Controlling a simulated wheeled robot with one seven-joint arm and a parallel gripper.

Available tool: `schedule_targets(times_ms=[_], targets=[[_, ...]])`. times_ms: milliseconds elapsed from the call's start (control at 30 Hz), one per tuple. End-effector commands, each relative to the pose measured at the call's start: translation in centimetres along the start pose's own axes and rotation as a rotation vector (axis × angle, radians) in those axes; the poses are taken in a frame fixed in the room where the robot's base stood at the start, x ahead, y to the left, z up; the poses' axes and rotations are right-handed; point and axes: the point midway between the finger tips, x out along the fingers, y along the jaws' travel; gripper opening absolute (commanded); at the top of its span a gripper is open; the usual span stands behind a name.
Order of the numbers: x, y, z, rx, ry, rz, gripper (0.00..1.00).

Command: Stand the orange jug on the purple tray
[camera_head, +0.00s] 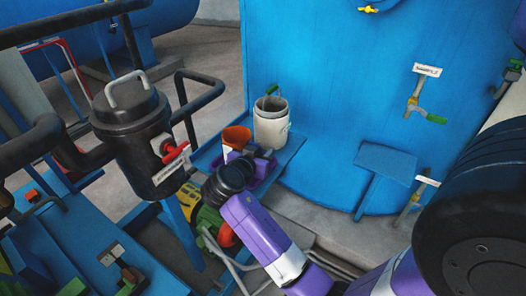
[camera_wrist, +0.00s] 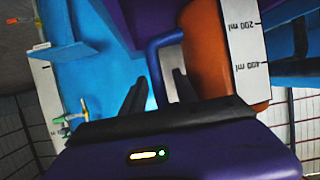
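The orange jug (camera_head: 236,138) is beside the white container, partly hidden by my gripper (camera_head: 260,153) in the head view. In the wrist view, the jug (camera_wrist: 204,50) is at the right with a white millilitre scale and a blue handle (camera_wrist: 154,50). The purple tray (camera_head: 264,174) lies on the blue shelf, partly covered by my gripper. A purple surface, seemingly the tray (camera_wrist: 145,14), is at the jug's base end in the wrist view; contact is unclear. My gripper (camera_wrist: 158,85) has its dark fingers apart, on either side of the handle, with a visible gap.
A white container (camera_head: 270,128) stands on the blue shelf (camera_head: 284,158) against the large blue tank (camera_head: 340,90). A black vessel (camera_head: 135,135) with a red valve handle and pipes is at the left. A sample tap (camera_head: 413,103) and small blue ledge (camera_head: 388,160) are at the right.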

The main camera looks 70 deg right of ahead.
Motion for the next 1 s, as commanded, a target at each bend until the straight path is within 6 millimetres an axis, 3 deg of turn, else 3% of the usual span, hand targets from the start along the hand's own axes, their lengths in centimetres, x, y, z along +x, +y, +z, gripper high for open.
schedule_targets(times_ms=[300,500,833,933,1000], targets=[[-6.6,-0.1,0.2,0.000,0.000,-0.007,0.36],[-9.6,-0.1,0.1,0.000,0.000,-0.005,0.36],[-10.9,-0.1,0.6,-0.021,-0.004,-0.018,0.36],[-11.0,-0.3,2.5,-0.097,-0.016,-0.089,0.36],[-11.4,-0.5,4.8,-0.184,-0.031,-0.178,0.36]])
